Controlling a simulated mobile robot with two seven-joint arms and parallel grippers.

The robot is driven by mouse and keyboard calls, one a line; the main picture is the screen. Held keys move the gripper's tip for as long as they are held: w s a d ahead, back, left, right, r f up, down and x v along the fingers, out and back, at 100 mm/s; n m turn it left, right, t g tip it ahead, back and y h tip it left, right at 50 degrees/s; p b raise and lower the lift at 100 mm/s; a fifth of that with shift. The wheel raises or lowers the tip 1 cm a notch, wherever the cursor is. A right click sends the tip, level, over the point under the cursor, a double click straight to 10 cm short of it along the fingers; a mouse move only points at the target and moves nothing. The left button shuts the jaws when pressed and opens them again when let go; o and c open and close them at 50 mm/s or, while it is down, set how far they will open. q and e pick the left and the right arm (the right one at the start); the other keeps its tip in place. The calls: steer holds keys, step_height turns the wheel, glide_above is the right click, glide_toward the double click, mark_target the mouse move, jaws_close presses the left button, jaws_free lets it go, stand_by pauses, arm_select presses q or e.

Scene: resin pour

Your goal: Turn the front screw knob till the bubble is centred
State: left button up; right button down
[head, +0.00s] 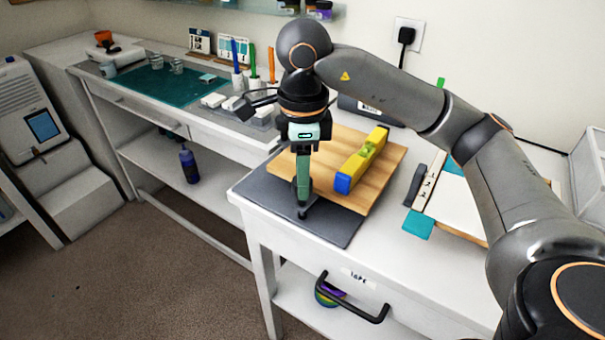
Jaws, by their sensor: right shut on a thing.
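A wooden board (388,172) lies on a dark grey mat (335,228) at the near left corner of the white bench. The bubble is too small to make out. My right gripper (303,203) points straight down at the board's near left corner and is shut on the front screw knob, which its fingers mostly hide. A dark foot (303,214) shows just below the fingertips. My left gripper is not in view.
To the right lie a white panel (459,194) and a teal piece (418,225). Behind on the left are a green cutting mat (160,85), small white blocks and upright coloured tools. A black drawer handle (350,312) juts out below the bench front.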

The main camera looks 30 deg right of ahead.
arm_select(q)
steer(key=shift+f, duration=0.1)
arm_select(e)
steer(key=shift+s+a+f, duration=0.15)
steer(key=shift+f, duration=0.15)
steer(key=c, duration=0.8)
jaws_free()
steer(key=o, duration=0.4)
steer(key=shift+r, duration=0.15)
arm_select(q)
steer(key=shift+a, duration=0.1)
arm_select(e)
steer(key=shift+r, duration=0.55)
arm_select(q)
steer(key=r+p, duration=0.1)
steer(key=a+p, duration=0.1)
steer(key=p, duration=0.1)
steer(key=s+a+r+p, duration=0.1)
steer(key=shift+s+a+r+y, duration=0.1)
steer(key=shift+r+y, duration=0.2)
arm_select(e)
step_height(320, 180, up, 11)
steer(key=shift+r, duration=0.2)
